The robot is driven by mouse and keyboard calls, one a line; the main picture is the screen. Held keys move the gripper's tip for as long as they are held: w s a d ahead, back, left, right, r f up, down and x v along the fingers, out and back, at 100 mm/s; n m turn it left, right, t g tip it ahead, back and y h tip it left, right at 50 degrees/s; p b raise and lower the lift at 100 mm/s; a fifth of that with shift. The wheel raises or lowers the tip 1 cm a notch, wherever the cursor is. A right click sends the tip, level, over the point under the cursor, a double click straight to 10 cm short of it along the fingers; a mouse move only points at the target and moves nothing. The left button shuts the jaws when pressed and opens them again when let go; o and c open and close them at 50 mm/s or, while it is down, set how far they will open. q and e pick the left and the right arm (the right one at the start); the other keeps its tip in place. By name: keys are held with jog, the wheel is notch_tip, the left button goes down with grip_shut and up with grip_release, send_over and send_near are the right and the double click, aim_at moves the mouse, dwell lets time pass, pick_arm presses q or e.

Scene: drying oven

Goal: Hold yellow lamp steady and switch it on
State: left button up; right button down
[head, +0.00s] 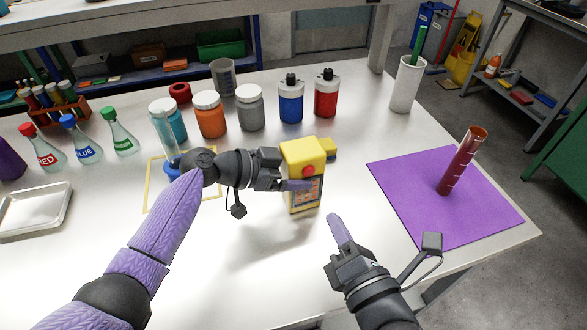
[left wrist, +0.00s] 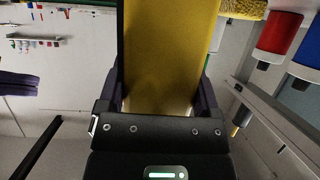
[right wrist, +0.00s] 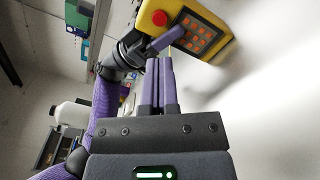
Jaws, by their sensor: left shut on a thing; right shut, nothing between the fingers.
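The yellow lamp (head: 303,150) stands upright near the middle of the white table, with a red button (head: 309,170) on its upper front and a panel of orange squares (right wrist: 192,35) below it. My left gripper (head: 290,184) is shut on the lamp's body from the left, one finger across its front; the yellow body fills the gap between the fingers in the left wrist view (left wrist: 165,60). My right gripper (head: 340,230) is shut and empty, in front of and to the right of the lamp, apart from it. In the right wrist view its closed fingers (right wrist: 160,75) point towards the lamp.
A purple mat (head: 400,185) with a dark red cylinder (head: 461,160) lies right of the lamp. Blue (head: 291,100) and red (head: 326,95) bottles and several jars stand behind. Flasks (head: 122,138) and a metal tray (head: 35,208) are at left. The front table area is clear.

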aim_at(309, 171)
jog(key=s+a+r+m+t+y, duration=0.1)
jog(key=a+r+m+t, duration=0.25)
jog(key=m, duration=0.65)
jog(key=s+a+r+m+t, duration=0.15)
jog(key=r+m+t, duration=0.25)
jog(key=m, duration=0.5)
jog(key=w+d+f+m+g+h, duration=0.1)
jog(key=d+f+m+g+h, duration=0.2)
jog(key=m+h, duration=0.65)
jog(key=w+d+f+m+g+h, duration=0.1)
jog(key=f+m+g+h, duration=0.35)
jog(key=m, duration=0.85)
jog(key=w+a+t+h, duration=0.1)
jog(key=w+a, duration=0.1)
jog(key=w, duration=0.5)
jog(key=shift+w+a+f, duration=0.2)
jog(key=shift+w+a, duration=0.15)
jog(key=shift+w, duration=0.05)
